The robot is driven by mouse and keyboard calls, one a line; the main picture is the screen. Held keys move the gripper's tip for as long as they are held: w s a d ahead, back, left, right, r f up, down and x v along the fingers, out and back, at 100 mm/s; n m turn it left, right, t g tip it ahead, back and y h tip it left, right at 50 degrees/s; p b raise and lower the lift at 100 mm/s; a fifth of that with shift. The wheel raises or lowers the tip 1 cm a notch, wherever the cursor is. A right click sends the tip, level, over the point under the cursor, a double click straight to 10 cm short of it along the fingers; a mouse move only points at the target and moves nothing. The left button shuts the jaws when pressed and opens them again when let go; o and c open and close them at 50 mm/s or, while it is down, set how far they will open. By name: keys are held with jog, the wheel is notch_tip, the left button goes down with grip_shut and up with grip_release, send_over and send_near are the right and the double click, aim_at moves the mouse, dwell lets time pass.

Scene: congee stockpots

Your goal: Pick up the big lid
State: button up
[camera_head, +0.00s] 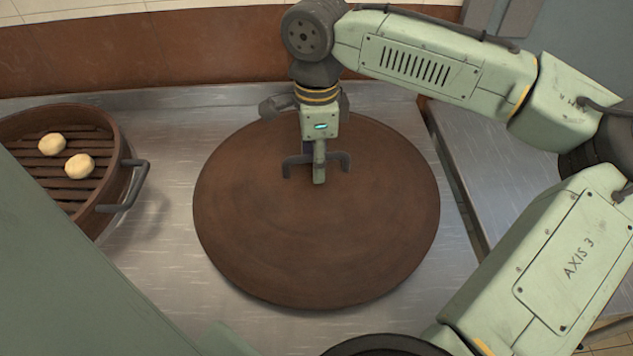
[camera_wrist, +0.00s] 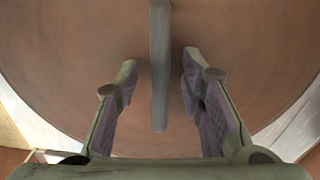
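The big lid (camera_head: 310,240) is a large round brown disc lying flat on the metal counter. Its dark bar handle (camera_head: 343,160) stands up near the middle of the lid. My gripper (camera_head: 319,172) is above the lid, pointing down at the handle, and hides part of it. In the wrist view my gripper (camera_wrist: 158,80) is open, with one finger on each side of the handle (camera_wrist: 160,60). Gaps show between the fingers and the handle. The lid (camera_wrist: 70,60) fills most of the wrist view.
A round brown steamer (camera_head: 105,210) with a slatted base and a side handle (camera_head: 130,187) stands at the left, holding two pale buns (camera_head: 79,166). The metal counter (camera_head: 165,240) is bare between steamer and lid. A brown wall (camera_head: 150,45) runs behind.

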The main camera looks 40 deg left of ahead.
grip_shut()
dwell(0.3)
dwell(0.7)
